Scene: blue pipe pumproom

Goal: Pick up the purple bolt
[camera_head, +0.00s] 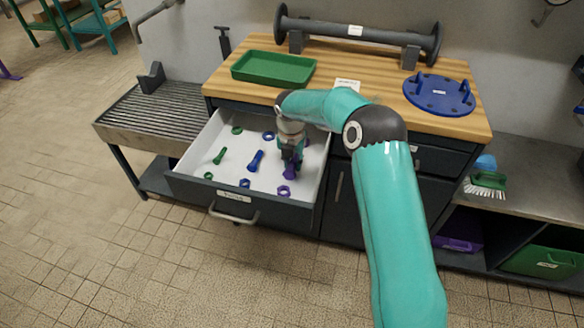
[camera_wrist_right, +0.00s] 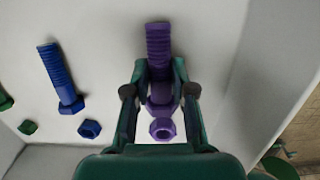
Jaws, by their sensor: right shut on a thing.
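The purple bolt (camera_wrist_right: 159,45) lies in the open white-lined drawer (camera_head: 198,143), near the drawer's right side. In the right wrist view its threaded shank points away from me and its head end is between the fingers. My right gripper (camera_wrist_right: 160,88) is shut on the bolt, with a finger on each side of it. In the head view the gripper (camera_head: 290,168) reaches down into the drawer and hides most of the bolt. I cannot tell whether the bolt is lifted off the drawer floor. My left gripper is in neither view.
A blue bolt (camera_head: 256,160) and a green bolt (camera_head: 219,156) lie left of the gripper, with several nuts around them. A purple nut (camera_wrist_right: 162,128) is close to the bolt's head. Drawer walls surround them. A green tray (camera_head: 273,69) and blue flange (camera_head: 439,93) are on the worktop above.

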